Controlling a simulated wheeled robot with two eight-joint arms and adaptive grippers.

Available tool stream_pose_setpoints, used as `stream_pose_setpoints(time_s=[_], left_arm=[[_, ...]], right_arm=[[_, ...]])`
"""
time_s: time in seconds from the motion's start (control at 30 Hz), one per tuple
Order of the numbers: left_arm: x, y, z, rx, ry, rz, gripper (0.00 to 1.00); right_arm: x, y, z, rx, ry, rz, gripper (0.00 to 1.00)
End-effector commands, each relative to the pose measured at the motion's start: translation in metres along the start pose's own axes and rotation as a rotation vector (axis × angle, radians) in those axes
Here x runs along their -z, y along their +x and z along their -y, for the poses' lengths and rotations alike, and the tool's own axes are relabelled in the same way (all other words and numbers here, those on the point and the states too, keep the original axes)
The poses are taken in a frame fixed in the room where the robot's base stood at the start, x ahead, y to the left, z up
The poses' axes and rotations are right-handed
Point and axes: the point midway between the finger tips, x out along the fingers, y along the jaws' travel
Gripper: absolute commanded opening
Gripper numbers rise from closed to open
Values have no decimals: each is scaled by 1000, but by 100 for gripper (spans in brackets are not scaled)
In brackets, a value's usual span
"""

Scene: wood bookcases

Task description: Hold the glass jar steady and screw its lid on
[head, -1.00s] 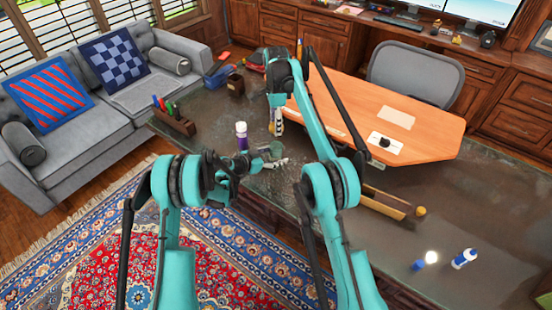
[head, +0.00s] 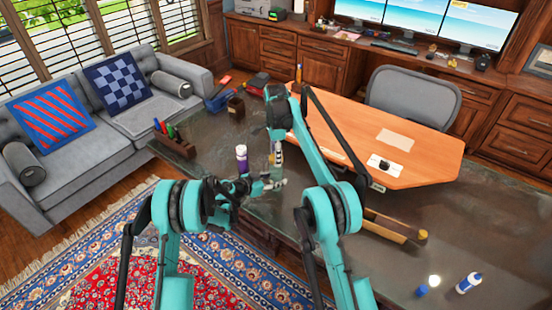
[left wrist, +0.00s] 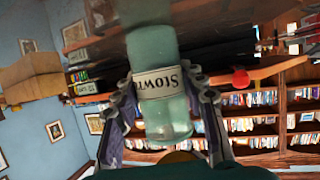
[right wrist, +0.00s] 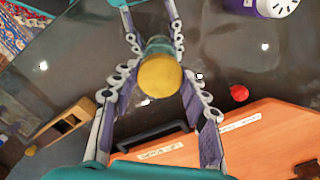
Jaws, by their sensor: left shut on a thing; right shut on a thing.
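The glass jar (left wrist: 165,110) is pale green, with a dark-lettered label, and shows upside down in the left wrist view. My left gripper (head: 270,184) is shut on it, its fingers on both sides near the label. The round gold lid (right wrist: 159,75) is seen from above in the right wrist view, over the jar's mouth. My right gripper (head: 277,160) points down from above and is shut on the lid, a finger on each side. A bit of the lid also shows in the left wrist view (left wrist: 180,157). The fit between lid and rim is hidden.
A purple-and-white bottle (head: 242,160) stands on the dark desk close left of the grippers. A pen holder (head: 176,146) is farther left. An orange board (head: 400,150) and a wooden tray (head: 392,228) lie right. A blue-and-white bottle (head: 467,283) lies at front right.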

Motion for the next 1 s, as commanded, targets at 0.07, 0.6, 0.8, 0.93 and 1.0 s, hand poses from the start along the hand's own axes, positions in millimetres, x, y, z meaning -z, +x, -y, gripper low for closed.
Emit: stream_pose_setpoints(time_s=[0.07, 0.6, 0.8, 0.93, 1.0], left_arm=[[0, 0, 0, 0, 0, 0, 0], [0, 0, 0, 0, 0, 0, 0], [0, 0, 0, 0, 0, 0, 0], [0, 0, 0, 0, 0, 0, 0], [0, 0, 0, 0, 0, 0, 0]], right_arm=[[0, 8, 0, -1, 0, 0, 20], [0, 11, 0, -1, 0, 0, 20], [0, 19, 0, -1, 0, 0, 20], [0, 26, 0, -1, 0, 0, 20], [0, 29, 0, 0, 0, 0, 20]])
